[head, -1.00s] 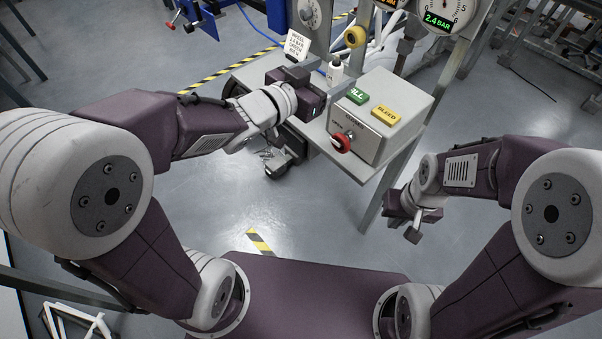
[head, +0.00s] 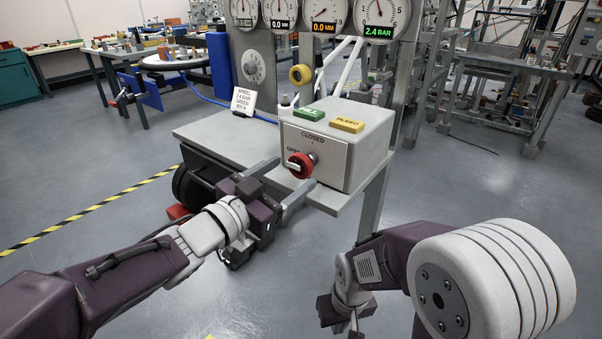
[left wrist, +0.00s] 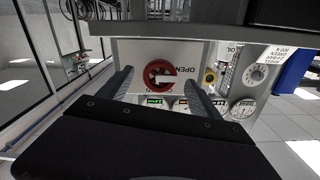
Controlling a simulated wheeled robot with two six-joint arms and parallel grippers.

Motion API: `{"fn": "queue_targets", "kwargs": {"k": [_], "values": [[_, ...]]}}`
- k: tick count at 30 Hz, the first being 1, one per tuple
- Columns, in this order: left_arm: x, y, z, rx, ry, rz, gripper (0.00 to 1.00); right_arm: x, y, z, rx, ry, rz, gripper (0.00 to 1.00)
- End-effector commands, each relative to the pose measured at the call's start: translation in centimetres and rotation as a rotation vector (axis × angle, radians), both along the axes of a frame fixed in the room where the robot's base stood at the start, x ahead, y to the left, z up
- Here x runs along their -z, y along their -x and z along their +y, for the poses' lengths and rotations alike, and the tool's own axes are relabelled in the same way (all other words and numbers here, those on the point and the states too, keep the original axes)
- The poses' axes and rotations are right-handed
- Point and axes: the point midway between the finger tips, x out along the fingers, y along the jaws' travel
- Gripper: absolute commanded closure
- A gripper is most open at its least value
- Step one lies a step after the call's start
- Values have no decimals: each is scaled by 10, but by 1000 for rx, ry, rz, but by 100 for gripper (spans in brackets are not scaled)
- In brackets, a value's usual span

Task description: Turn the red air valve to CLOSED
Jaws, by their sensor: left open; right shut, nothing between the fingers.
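The red air valve (head: 300,165) is a round red knob on the front panel of a grey box (head: 355,145). The panel reads CLOSED above it and OPEN to its upper left; the knob's exact setting is hard to read. My left gripper (head: 294,172) is open in front of the knob, one finger on its left and one at its lower right. The left wrist view, turned over, shows the knob (left wrist: 160,75) between the two fingers, with gaps on both sides. My right gripper (head: 337,314) is shut and empty, low at the lower middle.
The box stands on a grey shelf (head: 215,130). A small sign (head: 243,100) stands at its back. Several gauges, one reading 2.4 BAR (head: 378,31), hang above.

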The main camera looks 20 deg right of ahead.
Motion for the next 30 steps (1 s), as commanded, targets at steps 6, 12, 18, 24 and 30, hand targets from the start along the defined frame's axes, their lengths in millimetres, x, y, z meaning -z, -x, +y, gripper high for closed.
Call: {"fn": "queue_targets", "kwargs": {"k": [6,12,18,24,30], "values": [[3,-24,-31,1,0,1,27,13,0,0,0,0,0,100],[1,-30,-39,-1,0,1,27,14,0,0,0,0,0,100],[1,-30,-38,-1,0,1,35,13,0,0,0,0,0,100],[1,-30,-38,-1,0,1,89,13,0,0,0,0,0,100],[1,-30,-38,-1,-9,-10,89,14,0,0,0,0,0,100]]}}
